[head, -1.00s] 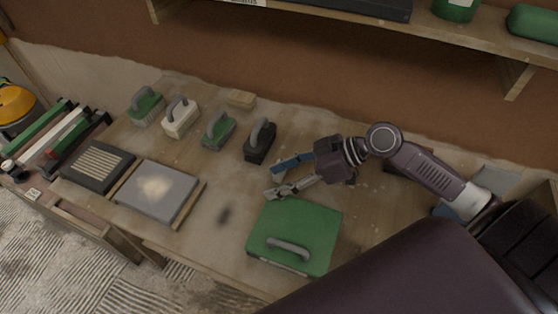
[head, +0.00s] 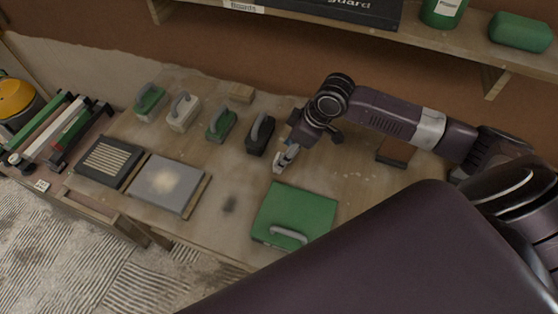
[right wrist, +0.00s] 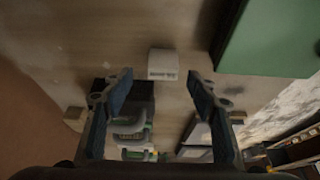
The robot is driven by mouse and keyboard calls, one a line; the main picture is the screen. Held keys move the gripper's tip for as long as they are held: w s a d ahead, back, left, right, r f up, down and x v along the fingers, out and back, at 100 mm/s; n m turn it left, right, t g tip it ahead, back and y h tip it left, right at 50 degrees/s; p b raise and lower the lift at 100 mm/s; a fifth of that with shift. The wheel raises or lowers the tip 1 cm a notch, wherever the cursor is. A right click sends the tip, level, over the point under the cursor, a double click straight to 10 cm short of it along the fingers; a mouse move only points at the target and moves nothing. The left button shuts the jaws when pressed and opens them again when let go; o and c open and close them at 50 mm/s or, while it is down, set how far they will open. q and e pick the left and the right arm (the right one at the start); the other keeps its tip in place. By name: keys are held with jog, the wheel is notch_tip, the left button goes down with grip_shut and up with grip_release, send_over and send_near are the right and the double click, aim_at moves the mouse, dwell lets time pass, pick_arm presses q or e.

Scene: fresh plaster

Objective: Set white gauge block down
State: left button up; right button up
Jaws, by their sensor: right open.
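The white gauge block (right wrist: 163,64) shows in the right wrist view as a small pale block with dark markings on its near face. It appears to rest on the wooden bench top, beyond and between my fingertips, with visible space on both sides. My right gripper (right wrist: 160,80) is open, its two dark blue fingers spread and nothing held between them. In the head view my right gripper (head: 282,163) points down at the bench behind the green case. A pale shape shows at its tips there; I cannot tell block from finger. My left gripper is out of view.
The green case (head: 296,210) lies close in front of the gripper. A black-based float (head: 261,134) stands just left, with green and white floats beyond it. A grey board (head: 168,184) lies further left. A shelf (head: 300,20) overhangs the back.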

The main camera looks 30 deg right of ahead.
jog(key=p+x, duration=0.1)
jog(key=x, duration=0.4)
jog(key=shift+s+a, duration=0.15)
jog(key=c, duration=1.3)
jog(key=shift+c, duration=0.2)
jog(key=shift+r, duration=0.15)
